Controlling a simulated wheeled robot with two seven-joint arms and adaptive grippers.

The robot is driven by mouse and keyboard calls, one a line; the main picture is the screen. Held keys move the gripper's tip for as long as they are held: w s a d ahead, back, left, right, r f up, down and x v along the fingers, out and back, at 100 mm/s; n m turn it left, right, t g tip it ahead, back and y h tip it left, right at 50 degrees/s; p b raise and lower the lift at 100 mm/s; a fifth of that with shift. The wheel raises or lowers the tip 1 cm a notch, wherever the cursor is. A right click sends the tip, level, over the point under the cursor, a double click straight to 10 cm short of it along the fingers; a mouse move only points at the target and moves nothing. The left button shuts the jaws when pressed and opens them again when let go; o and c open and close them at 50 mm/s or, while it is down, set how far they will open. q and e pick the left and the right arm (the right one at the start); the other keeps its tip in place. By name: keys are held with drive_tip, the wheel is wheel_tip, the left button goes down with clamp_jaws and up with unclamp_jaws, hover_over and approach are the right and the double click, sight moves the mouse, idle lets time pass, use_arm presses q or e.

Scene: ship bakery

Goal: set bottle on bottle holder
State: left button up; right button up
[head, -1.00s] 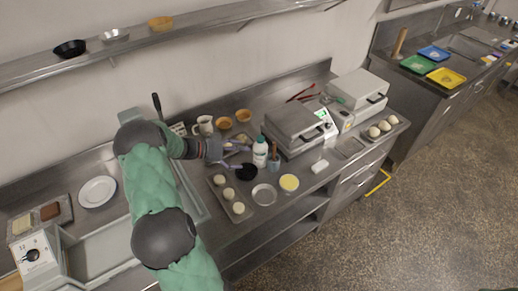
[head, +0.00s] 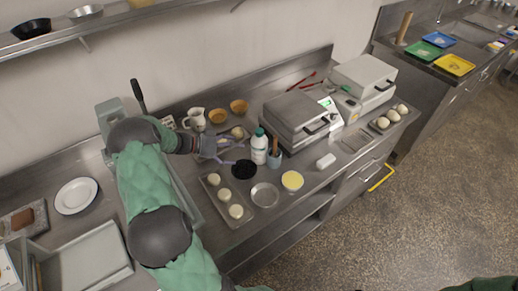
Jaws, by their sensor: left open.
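A white bottle (head: 259,149) with a teal cap stands upright on the steel counter. A round black piece (head: 243,169), possibly the bottle holder, lies on the counter just in front and to the left of the bottle. My left gripper (head: 237,150) is open, left of the bottle, its fingers pointing toward it. The fingers are around nothing that I can make out, and a small gap to the bottle seems to remain. My right gripper is not in view.
A dough tray (head: 214,203), a round metal pan (head: 265,195) and a yellow-filled bowl (head: 292,181) lie in front. A grey press (head: 296,117) is behind right; a white jug (head: 195,120) is behind left.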

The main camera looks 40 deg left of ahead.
sight(257, 149)
use_arm(q)
drive_tip(key=x, duration=0.3)
drive_tip(key=shift+w+d+f+b, duration=0.15)
drive_tip(key=shift+w+d+b, duration=0.1)
drive_tip(key=shift+b, duration=0.05)
drive_tip(key=shift+r+b+x, duration=0.15)
drive_tip(key=shift+b+x, duration=0.25)
drive_tip(key=shift+x, duration=0.95)
drive_tip(key=shift+r+b+x, duration=0.15)
drive_tip(key=shift+b+x, duration=0.2)
drive_tip(key=shift+x, duration=1)
drive_tip(key=shift+w, duration=0.1)
drive_tip(key=c, duration=1.3)
drive_tip(key=shift+r, duration=0.15)
drive_tip(key=shift+c, duration=0.5)
